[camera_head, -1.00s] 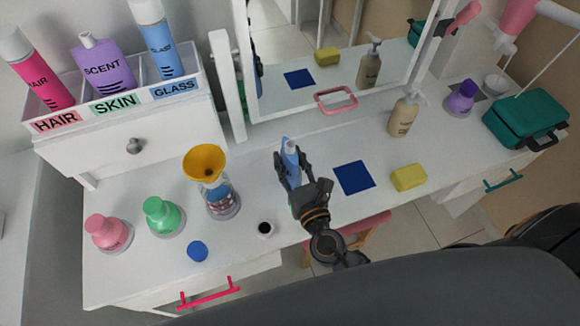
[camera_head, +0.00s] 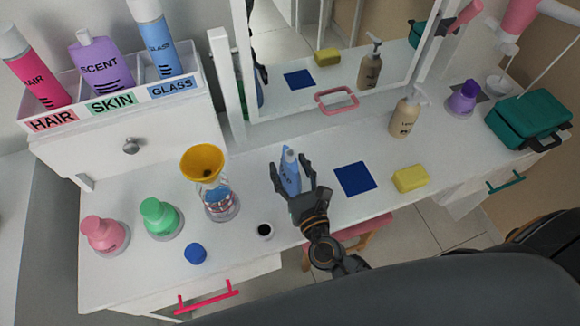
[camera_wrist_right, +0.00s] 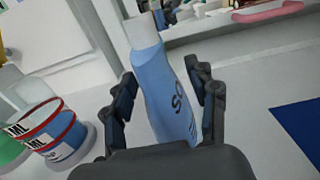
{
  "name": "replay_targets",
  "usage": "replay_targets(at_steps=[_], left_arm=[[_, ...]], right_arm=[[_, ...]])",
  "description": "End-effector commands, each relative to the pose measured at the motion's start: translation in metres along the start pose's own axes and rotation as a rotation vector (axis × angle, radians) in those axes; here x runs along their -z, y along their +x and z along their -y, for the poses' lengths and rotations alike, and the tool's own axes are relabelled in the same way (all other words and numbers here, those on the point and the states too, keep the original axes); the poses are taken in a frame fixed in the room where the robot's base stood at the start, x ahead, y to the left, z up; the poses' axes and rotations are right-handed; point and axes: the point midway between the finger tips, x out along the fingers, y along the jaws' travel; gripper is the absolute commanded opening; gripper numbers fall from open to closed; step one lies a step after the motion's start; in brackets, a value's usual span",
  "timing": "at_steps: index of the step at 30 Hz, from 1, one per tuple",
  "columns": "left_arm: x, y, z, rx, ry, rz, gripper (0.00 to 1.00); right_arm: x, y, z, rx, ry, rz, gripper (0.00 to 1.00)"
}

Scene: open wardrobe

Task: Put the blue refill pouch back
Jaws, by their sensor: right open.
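The blue refill pouch (camera_head: 290,172), with a pale cap, is upright and slightly tilted near the middle of the white tabletop. My right gripper (camera_head: 291,166) is open, with its fingers on either side of the pouch. In the right wrist view the pouch (camera_wrist_right: 163,85) leans between the parted fingers (camera_wrist_right: 162,85), with dark lettering on its side. A gap shows at the left finger; contact at the right finger is unclear. The pouch's base is hidden by my gripper. A dark blue square (camera_head: 355,179) lies flat to the right. My left gripper is not in view.
A clear bottle (camera_head: 219,204) with a yellow funnel (camera_head: 202,162) stands left, beside green (camera_head: 160,217) and pink (camera_head: 104,234) bottles. A blue cap (camera_head: 195,253) and small black-topped white item (camera_head: 265,231) lie in front. A yellow sponge (camera_head: 410,179) lies right; a mirror stands behind.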

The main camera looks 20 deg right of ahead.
Motion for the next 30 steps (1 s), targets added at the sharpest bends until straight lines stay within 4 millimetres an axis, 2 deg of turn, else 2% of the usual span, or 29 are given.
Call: replay_targets(at_steps=[5, 8, 15, 21, 25, 30], left_arm=[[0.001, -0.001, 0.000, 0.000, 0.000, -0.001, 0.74], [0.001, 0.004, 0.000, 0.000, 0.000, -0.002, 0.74], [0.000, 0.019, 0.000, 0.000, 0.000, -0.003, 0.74], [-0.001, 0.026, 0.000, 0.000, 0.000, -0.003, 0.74], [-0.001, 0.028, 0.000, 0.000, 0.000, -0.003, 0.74], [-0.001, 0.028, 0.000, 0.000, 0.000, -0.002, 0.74]], right_arm=[[-0.001, -0.006, 0.000, -0.001, 0.000, -0.002, 0.58], [0.001, -0.022, 0.000, -0.002, -0.001, -0.003, 0.58], [0.002, -0.075, 0.000, -0.002, 0.000, -0.004, 0.58], [0.000, -0.108, 0.000, -0.001, -0.001, -0.002, 0.58], [-0.002, -0.118, 0.000, 0.000, -0.001, -0.001, 0.58], [-0.003, -0.120, 0.000, 0.000, 0.001, 0.000, 0.58]])
